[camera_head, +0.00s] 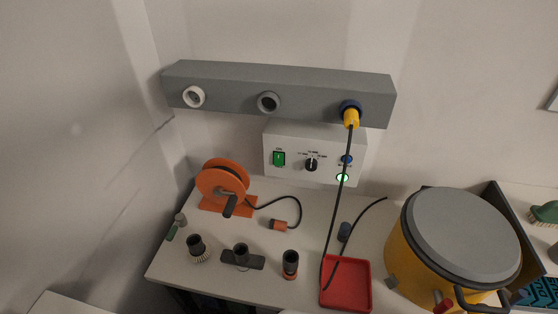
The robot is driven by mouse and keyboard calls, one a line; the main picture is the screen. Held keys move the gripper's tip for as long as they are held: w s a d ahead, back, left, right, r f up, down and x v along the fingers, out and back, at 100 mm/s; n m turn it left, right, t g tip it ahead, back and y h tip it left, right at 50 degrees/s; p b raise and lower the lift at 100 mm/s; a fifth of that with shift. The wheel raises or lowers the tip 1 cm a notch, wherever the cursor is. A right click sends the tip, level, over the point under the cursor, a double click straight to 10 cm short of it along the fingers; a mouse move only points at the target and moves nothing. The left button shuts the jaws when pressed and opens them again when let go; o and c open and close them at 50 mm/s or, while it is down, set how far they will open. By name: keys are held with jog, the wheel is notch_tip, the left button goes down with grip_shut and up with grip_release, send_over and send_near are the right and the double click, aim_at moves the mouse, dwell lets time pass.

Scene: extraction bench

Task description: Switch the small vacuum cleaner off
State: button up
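A yellow drum-shaped machine (408,240) with a flat grey lid (466,235) stands at the right of the bench; it looks like the vacuum cleaner, but no switch on it can be made out. A white control box (290,138) on the wall has a green switch (278,158), a black rotary knob (311,164), a blue fitting (346,159) and a glowing green lamp (342,178). My gripper is not in view.
A grey wall rail (230,92) holds a yellow plug (351,118). Its black cable hangs before the box to a red tray (346,297). An orange reel (221,182) and several dark nozzles (290,262) stand on the white bench (262,230). A green brush (545,212) is far right.

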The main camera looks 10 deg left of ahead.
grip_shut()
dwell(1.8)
